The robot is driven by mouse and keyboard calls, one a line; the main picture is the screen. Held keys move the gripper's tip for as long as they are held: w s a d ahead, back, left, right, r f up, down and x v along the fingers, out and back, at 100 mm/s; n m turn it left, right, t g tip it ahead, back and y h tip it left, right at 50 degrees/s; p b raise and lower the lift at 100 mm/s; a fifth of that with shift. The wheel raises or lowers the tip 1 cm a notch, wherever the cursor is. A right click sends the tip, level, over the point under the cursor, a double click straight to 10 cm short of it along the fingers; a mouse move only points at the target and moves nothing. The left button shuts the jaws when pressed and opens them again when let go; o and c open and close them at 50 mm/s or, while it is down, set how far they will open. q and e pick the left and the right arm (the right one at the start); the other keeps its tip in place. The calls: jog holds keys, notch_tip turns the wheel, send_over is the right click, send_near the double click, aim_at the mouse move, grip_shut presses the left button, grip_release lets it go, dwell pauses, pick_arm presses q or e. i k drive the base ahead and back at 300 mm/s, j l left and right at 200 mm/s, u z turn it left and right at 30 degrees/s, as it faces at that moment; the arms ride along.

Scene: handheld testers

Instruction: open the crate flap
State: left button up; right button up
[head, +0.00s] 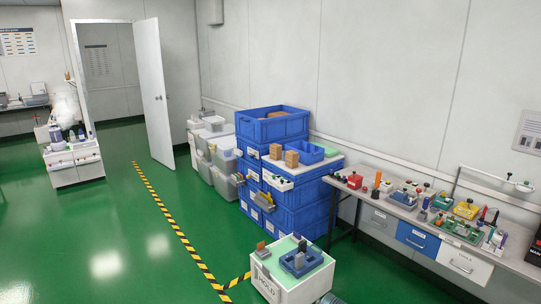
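Several blue crates stand in a stack in the middle of the view. The top crate (272,125) is open at the top and has brown contents. Lower blue crates (292,219) stand below and in front of it, under a white board (331,166). I cannot tell which crate has the flap, or whether a flap is open or shut. Neither of my grippers is in view.
A white box marked HOLD (266,285) with a blue tray (301,261) stands in front of the crates. Grey bins (222,154) stand behind left. A workbench (408,212) with tools runs along the right wall. Green floor (110,230) is clear at left, beyond the striped tape.

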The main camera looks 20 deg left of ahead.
aim_at(246, 123)
jog(key=i+j+u, duration=0.1)
jog(key=i+j, duration=0.5)
jog(key=i, duration=0.3)
jog(key=i+j+u, duration=0.15)
jog(key=i+j, duration=0.15)
jog(key=i, duration=0.15)
jog(key=i+j+u, duration=0.1)
jog(key=i+j, duration=0.15)
jog(key=i, duration=0.2)
jog(key=i+j, duration=0.2)
jog(key=i, duration=0.25)
jog(key=j+u, duration=0.05)
